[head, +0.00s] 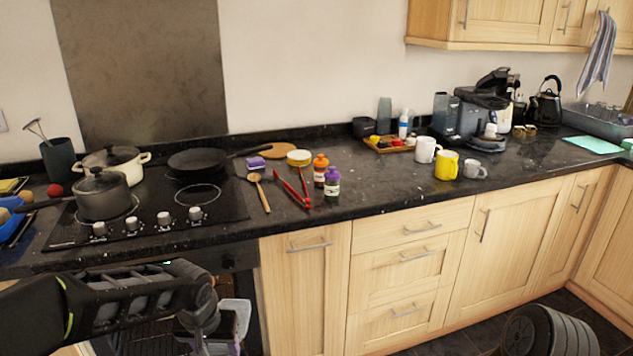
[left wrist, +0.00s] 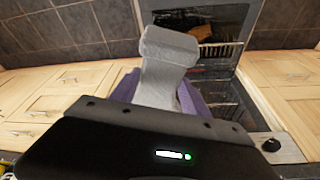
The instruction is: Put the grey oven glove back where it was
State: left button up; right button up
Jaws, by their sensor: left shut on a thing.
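The grey oven glove (left wrist: 165,65) is in the left wrist view, a light grey, thick shape reaching out past the dark gripper body. Purple surfaces show on both sides of its near part. My left gripper (head: 208,320) is shut on the glove, low in front of the cooker, below the worktop edge. In the head view the gripper and arm hide most of the glove; pale grey and purple parts show beside and below the gripper. The open oven (left wrist: 200,65) is beyond the glove in the left wrist view. My right gripper is not in view.
The black worktop (head: 400,195) runs above wooden cupboards. A grey pot (head: 102,196), a cream pot (head: 128,165) and a frying pan (head: 196,160) stand on the hob. Red tongs (head: 292,190), a wooden spoon (head: 262,194) and two bottles are near its right side.

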pick_arm(q)
jog(key=shift+w+d, duration=0.3)
jog(key=shift+d, duration=0.05)
